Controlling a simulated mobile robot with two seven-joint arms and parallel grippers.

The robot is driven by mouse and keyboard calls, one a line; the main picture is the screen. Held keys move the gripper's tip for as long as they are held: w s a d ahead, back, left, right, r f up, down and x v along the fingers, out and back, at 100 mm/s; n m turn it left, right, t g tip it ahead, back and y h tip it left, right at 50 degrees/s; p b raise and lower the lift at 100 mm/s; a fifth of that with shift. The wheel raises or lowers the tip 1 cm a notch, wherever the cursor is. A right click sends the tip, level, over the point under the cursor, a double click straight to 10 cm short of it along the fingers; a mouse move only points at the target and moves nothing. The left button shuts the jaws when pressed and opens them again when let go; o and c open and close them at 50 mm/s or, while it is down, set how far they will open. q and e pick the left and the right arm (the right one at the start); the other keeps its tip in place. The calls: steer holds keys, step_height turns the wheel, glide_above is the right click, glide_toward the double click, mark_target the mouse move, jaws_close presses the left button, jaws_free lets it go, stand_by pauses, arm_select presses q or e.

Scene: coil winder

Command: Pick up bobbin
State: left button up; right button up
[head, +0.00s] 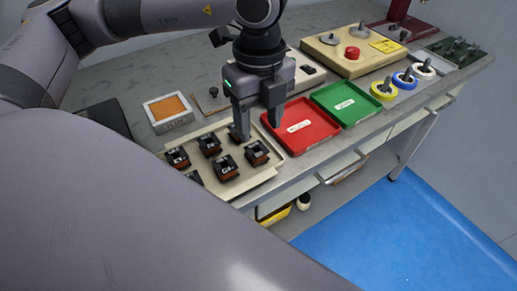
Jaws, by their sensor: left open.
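Several dark bobbins with copper-brown sides sit in rows on a beige tray (272,172) at the table's front left. They include a rear left bobbin (209,145), a front right bobbin (257,153), a front middle bobbin (227,167) and a left bobbin (177,158). My left gripper (257,129) points down over the tray's back right corner, with its jaws open. One finger overlaps a dark bobbin in the picture and partly hides it; I cannot tell whether they touch. My right gripper is not in view.
A red tray (312,126) and a green tray (352,105) lie right of the gripper. Behind stands a beige box with a red button (352,53). Wire spools (404,80) stand at the right. An orange-topped box (168,112) is at the left.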

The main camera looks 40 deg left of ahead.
mark_target(258, 148)
arm_select(q)
steer(key=shift+w+a+f, duration=0.1)
steer(key=shift+f, duration=0.6)
steer(key=shift+a+f, duration=0.1)
steer(key=shift+f, duration=3)
steer(key=c, duration=0.8)
